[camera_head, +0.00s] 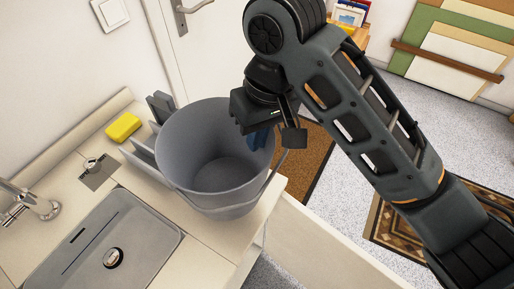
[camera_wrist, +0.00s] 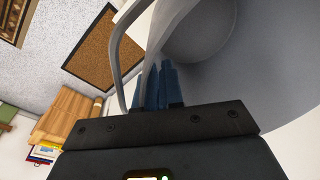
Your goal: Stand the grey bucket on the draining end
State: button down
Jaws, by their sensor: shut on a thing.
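The grey bucket (camera_head: 182,150) is upright and empty, at the right end of the pale counter beside the sink. Its lower part is over the counter; from this angle I cannot tell whether its base touches. My gripper (camera_head: 262,138) is at the bucket's right rim, with blue fingertips shut on the wall. In the wrist view, the blue fingers (camera_wrist: 160,88) pinch the rim, and the bucket's inside (camera_wrist: 240,70) fills the right. The wire handle hangs down outside the bucket, beside the fingers. The draining end (camera_head: 215,232) shows as bare counter in front of the bucket.
A sink (camera_head: 75,262) with a tap (camera_head: 32,207) lies to the left. A yellow sponge (camera_head: 123,127) and a grey upright rack (camera_head: 150,155) stand close behind the bucket's left side. An open drawer or door (camera_head: 310,245) juts out at the right. A brown mat (camera_head: 308,150) lies on the floor.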

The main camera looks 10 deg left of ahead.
jog(key=shift+a+f, duration=0.1)
jog(key=shift+f, duration=2.05)
jog(key=c, duration=1.3)
grip_release()
jog(key=shift+o, duration=0.2)
notch_tip(320, 180, up, 12)
jog(key=d+p, duration=0.1)
jog(key=p, duration=0.1)
jog(key=shift+d, duration=0.35)
